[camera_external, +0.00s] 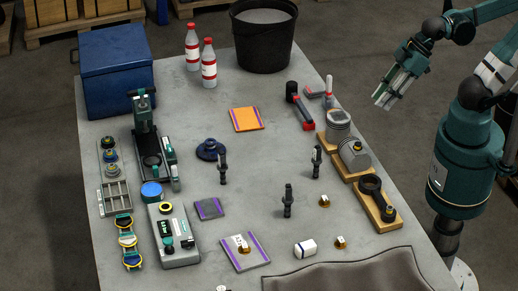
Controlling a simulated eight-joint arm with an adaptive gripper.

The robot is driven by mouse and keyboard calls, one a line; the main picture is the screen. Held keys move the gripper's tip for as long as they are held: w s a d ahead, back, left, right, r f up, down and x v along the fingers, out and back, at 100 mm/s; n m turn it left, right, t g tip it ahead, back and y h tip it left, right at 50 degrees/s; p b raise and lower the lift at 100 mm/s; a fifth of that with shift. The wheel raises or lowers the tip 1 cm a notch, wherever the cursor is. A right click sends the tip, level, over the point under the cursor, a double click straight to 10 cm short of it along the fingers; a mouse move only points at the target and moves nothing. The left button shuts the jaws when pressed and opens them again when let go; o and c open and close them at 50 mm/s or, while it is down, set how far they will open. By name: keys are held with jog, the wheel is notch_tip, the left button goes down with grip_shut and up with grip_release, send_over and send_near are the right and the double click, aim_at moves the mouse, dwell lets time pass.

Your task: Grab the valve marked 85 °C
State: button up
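Several small brass valve-like pieces lie on the table. One brass piece (325,201) is right of centre, another (340,242) is nearer the front right, and one (243,249) sits on a grey, purple-edged pad. No 85 °C marking is readable on any of them at this size, so I cannot tell which bears it. My gripper (384,103) hangs at the upper right, beyond the table's right edge, pointing down and left. Its fingers look apart, with nothing between them, well away from the brass pieces.
Black upright parts (288,201) stand near the brass pieces. A white block (305,248) lies beside the front one. Wooden blocks with engine parts (375,203) line the right edge. A blue box (117,72) and black bucket (264,37) stand at the back. A crumpled cloth (350,273) covers the front.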

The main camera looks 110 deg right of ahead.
jog(key=shift+o, duration=0.2)
jog(key=n+g+h+b, duration=0.2)
jog(key=n+g, duration=0.5)
jog(key=n, duration=1)
send_over(325, 198)
jog(key=f, duration=1.5)
jog(key=a+f, duration=0.1)
jog(key=f, duration=0.6)
jog(key=shift+s+f, duration=0.15)
jog(key=shift+f, duration=0.2)
jog(key=shift+a+f+n, duration=0.1)
jog(key=shift+f+n, duration=0.3)
jog(key=shift+f, duration=0.1)
jog(key=shift+f, duration=0.15)
jog(key=shift+d+f, duration=0.25)
jog(key=shift+f, duration=0.9)
jog(key=shift+f, duration=0.1)
